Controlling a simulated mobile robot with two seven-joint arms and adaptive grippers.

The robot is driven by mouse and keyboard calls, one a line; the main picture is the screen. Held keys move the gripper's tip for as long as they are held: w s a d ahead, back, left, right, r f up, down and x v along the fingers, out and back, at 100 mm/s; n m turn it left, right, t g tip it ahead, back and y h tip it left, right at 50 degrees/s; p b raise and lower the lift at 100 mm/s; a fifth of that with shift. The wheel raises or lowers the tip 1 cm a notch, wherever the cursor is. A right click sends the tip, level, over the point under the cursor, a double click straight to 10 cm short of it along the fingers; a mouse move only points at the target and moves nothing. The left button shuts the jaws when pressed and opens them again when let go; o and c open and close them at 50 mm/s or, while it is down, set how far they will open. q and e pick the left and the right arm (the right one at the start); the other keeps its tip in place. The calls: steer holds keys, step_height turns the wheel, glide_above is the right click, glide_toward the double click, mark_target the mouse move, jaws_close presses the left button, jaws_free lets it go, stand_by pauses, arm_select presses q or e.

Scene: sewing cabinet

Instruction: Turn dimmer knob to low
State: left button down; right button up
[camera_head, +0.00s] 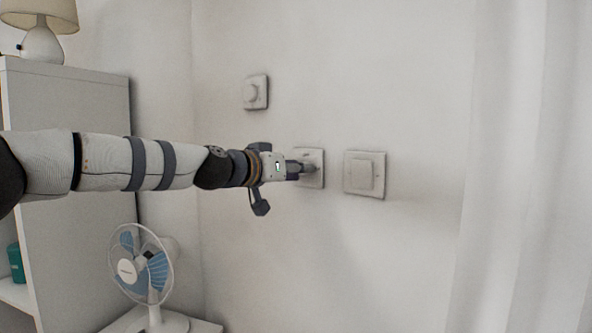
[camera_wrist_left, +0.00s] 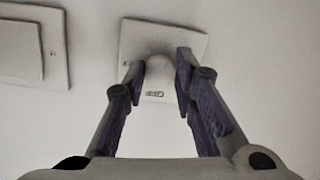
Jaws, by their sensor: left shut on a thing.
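The dimmer is a white square plate (camera_head: 317,158) with a round knob on the wall, in the middle of the head view. My left gripper (camera_head: 304,168) reaches it from the left and covers most of the knob there. In the left wrist view the round white knob (camera_wrist_left: 157,68) sits between the two fingers of my left gripper (camera_wrist_left: 160,75), which are shut on it. Small dark markings show on the plate beside the knob, too small to read. My right gripper is not in view.
A flat rocker switch (camera_head: 365,174) is on the wall just right of the dimmer. Another round-knob plate (camera_head: 256,92) is higher up to the left. A fan (camera_head: 141,262), a white cabinet (camera_head: 105,105) and a lamp (camera_head: 40,40) stand left. A white curtain (camera_head: 530,170) hangs at right.

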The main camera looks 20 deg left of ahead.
arm_select(q)
steer(key=n+h, duration=0.1)
steer(key=n, duration=0.5)
steer(key=n+h, duration=0.1)
steer(key=n, duration=0.6)
steer(key=n+h, duration=0.1)
steer(key=n, duration=0.6)
steer(key=shift+a+h+b, duration=0.15)
steer(key=shift+h+b, duration=0.15)
steer(key=shift+b, duration=0.05)
stand_by(0.3)
steer(key=c, duration=1.3)
jaws_free()
